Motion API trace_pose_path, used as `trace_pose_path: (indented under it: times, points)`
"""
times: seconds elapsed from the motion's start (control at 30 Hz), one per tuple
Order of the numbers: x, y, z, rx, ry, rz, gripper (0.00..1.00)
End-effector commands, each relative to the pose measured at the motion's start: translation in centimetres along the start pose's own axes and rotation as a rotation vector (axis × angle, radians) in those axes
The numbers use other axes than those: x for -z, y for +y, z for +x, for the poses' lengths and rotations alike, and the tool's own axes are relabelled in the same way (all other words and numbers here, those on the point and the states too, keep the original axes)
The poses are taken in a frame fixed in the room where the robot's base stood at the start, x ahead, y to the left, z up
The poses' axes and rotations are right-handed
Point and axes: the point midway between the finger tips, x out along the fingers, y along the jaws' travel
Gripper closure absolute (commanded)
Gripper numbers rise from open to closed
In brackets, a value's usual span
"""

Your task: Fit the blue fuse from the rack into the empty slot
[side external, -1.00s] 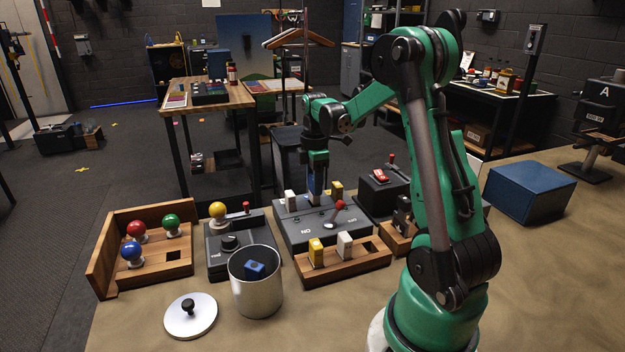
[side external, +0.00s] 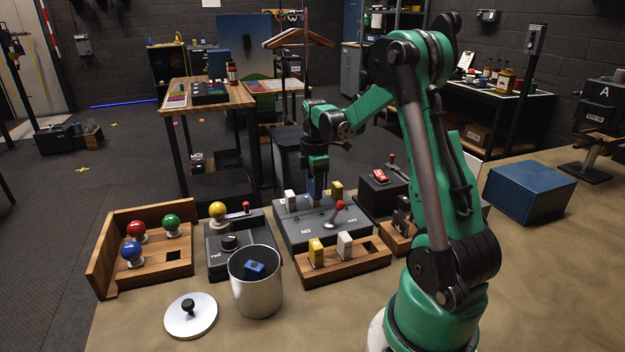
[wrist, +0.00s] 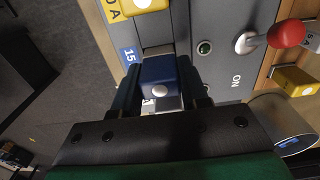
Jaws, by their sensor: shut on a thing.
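My gripper (side external: 316,180) is shut on the blue fuse (side external: 315,190), over the middle of the grey fuse box (side external: 292,234). The fuse stands between a white fuse (side external: 290,201) and a yellow fuse (side external: 337,188). In the wrist view the blue fuse (wrist: 158,78) sits between the two dark fingers, beside a blue "15" label. Its lower end is hidden, so I cannot tell how deep it sits in the slot. The wooden rack (side external: 330,273) in front holds a yellow fuse (side external: 316,252) and a white fuse (side external: 344,244); its right hole is empty.
A red-knobbed lever (side external: 339,207) rises from the box front. A metal can (side external: 257,297) holds a blue block (side external: 255,269); its lid (side external: 190,315) lies left. A control box with a yellow bulb (side external: 217,210) and a wooden bulb tray (side external: 165,270) stand left. A red-switch box (side external: 381,190) stands right.

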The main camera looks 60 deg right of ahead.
Motion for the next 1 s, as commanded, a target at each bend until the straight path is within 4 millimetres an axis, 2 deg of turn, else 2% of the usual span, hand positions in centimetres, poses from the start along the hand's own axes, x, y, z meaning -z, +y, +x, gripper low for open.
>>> trace_pose_path:
  times: [0.53,1.0]
  points:
    - [0.0,0.0,0.1,0.0,0.0,0.0,1.0]
    - [0.0,0.0,1.1,0.0,0.0,0.0,1.0]
